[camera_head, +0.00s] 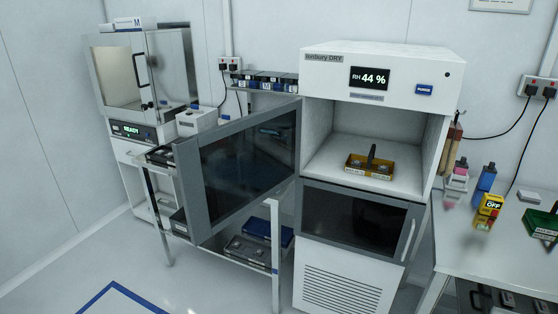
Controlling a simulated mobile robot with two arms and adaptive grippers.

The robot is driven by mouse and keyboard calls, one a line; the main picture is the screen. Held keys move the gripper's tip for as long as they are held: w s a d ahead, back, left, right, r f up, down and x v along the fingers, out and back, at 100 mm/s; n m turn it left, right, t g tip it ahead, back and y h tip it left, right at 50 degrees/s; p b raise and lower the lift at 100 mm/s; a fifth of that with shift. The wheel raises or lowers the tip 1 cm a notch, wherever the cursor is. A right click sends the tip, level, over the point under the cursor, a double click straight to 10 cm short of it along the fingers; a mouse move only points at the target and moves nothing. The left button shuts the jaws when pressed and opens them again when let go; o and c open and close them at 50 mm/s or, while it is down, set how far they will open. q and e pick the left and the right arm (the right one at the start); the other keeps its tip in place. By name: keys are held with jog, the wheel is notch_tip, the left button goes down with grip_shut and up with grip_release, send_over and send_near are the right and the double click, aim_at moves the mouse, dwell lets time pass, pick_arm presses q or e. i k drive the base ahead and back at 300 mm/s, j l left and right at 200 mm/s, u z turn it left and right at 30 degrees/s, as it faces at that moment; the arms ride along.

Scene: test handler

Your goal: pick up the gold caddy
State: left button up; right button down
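The gold caddy (369,167) stands upright on the floor of the open upper compartment of the white dry cabinet (323,74). It is a shallow gold tray with a dark upright handle in the middle, a white label on its front and small pale items inside. The upper glass door (247,166) is swung wide open to the left. Neither of my grippers shows in the head view.
The cabinet's lower glass door (352,223) is shut. A white table (471,244) on the right holds a yellow OFF box (489,207), blue and white bottles and a green caddy (542,222). A cart with trays stands behind the open door. Floor at front left is clear.

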aim_at(369, 167)
jog(key=i+j+z, duration=0.2)
jog(key=z, duration=0.2)
jog(key=i+j+z, duration=0.15)
jog(key=j+z, duration=0.25)
jog(key=i+j+z, duration=0.1)
jog(key=j+z, duration=0.55)
jog(key=z, duration=0.15)
jog(key=j+z, duration=0.2)
jog(key=j, duration=2.25)
